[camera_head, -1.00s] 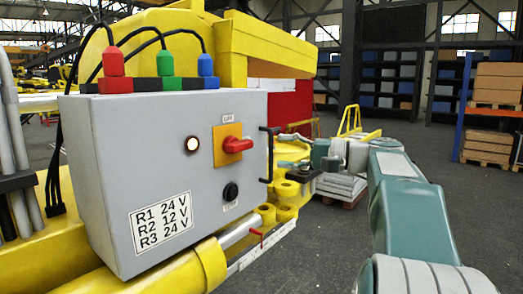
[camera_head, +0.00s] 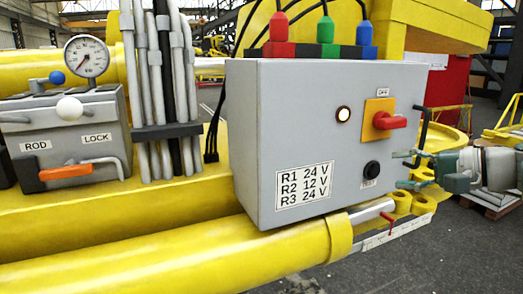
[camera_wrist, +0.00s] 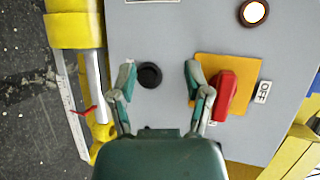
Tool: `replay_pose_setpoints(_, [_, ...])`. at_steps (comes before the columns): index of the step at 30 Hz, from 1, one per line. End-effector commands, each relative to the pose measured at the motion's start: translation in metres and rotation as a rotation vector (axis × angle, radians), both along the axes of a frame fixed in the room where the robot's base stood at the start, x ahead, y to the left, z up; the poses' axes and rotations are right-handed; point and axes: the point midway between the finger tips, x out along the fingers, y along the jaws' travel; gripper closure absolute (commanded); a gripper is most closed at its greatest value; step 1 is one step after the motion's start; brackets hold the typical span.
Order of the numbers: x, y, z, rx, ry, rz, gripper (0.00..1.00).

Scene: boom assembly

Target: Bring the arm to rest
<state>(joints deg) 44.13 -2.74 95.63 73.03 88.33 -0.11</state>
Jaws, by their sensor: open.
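My gripper (camera_head: 398,170) is open and empty at the right side of the grey control box (camera_head: 300,140). In the wrist view my gripper (camera_wrist: 160,76) points at the box's front face, its fingers spread. The black round button (camera_wrist: 150,75) shows between the fingertips. The red rotary switch (camera_wrist: 224,95) on its orange plate (camera_wrist: 240,70) lies beside the right finger. I cannot tell whether that finger touches it. In the head view the red switch (camera_head: 390,122) points sideways and the lamp (camera_head: 343,114) is lit. Most of my arm is outside the head view.
A black handle (camera_head: 419,128) stands at the box's right edge. A yellow cylinder (camera_head: 170,255) runs below the box. A valve block (camera_head: 65,135) with a gauge (camera_head: 86,56) and an orange lever (camera_head: 65,172) is at the left. Grey floor (camera_head: 450,255) is open at lower right.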

Motion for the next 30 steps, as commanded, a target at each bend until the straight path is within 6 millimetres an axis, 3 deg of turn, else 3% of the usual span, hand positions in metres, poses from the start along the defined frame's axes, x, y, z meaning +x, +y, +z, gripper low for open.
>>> replay_pose_setpoints(1, [-0.007, 0.033, -0.017, -0.073, 0.053, 0.029, 0.37])
replay_pose_setpoints(3, [-0.020, 0.064, -0.046, -0.187, 0.124, 0.057, 0.37])
replay_pose_setpoints(6, [-0.046, 0.099, -0.086, -0.369, 0.199, 0.103, 0.37])
replay_pose_setpoints(10, [-0.087, 0.128, -0.135, -0.629, 0.241, 0.173, 0.37])
replay_pose_setpoints(15, [-0.137, 0.140, -0.189, -0.985, 0.202, 0.280, 0.37])
replay_pose_setpoints(19, [-0.162, 0.139, -0.216, -1.203, 0.125, 0.348, 0.37])
replay_pose_setpoints(24, [-0.172, 0.137, -0.230, -1.332, 0.063, 0.388, 0.37])
replay_pose_setpoints(30, [-0.172, 0.136, -0.231, -1.340, 0.063, 0.390, 0.37])
